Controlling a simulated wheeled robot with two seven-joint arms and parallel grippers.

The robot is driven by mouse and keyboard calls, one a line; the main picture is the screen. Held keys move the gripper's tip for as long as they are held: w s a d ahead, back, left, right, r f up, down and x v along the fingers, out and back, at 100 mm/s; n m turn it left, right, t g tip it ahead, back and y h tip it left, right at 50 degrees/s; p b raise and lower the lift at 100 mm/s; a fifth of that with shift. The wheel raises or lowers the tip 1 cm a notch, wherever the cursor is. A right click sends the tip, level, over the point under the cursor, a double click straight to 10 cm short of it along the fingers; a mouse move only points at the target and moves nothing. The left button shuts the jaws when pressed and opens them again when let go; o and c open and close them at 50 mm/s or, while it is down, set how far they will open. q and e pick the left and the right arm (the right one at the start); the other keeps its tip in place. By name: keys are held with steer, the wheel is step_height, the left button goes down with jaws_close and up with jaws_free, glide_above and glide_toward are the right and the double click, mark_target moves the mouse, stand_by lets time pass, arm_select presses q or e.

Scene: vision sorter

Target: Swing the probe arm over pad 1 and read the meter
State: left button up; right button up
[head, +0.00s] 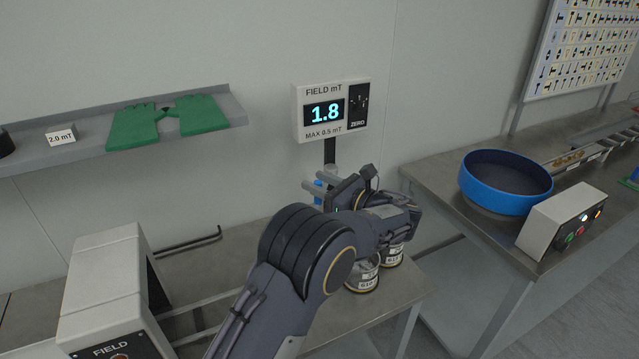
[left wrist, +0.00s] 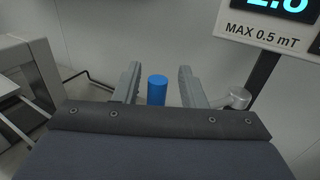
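The field meter (head: 333,110) stands upright on a dark post and reads 1.8 under "FIELD mT", with "MAX 0.5 mT" below. In the left wrist view the meter (left wrist: 262,32) is cut off at the top. My left gripper (head: 312,187) is open in front of the post. A blue upright cylinder (left wrist: 157,90), perhaps the probe arm's handle, shows between its fingers (left wrist: 158,88), with gaps on both sides; it also shows in the head view (head: 318,192). I cannot make out the probe arm or pad 1; my arm covers much of the bench. My right gripper is out of view.
Labelled jars (head: 364,277) stand on the bench beside my forearm. A white "FIELD" unit (head: 104,285) and a bent black rod (head: 190,241) are at left. A shelf (head: 85,149) holds green gloves (head: 167,122). A blue bowl (head: 506,181) sits on the right bench.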

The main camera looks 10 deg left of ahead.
arm_select(q)
steer(key=shift+d, duration=0.1)
steer(key=b+v, duration=0.1)
steer(key=v, duration=0.6)
steer(key=shift+s+d+b, duration=0.2)
steer(key=shift+d+b, duration=0.1)
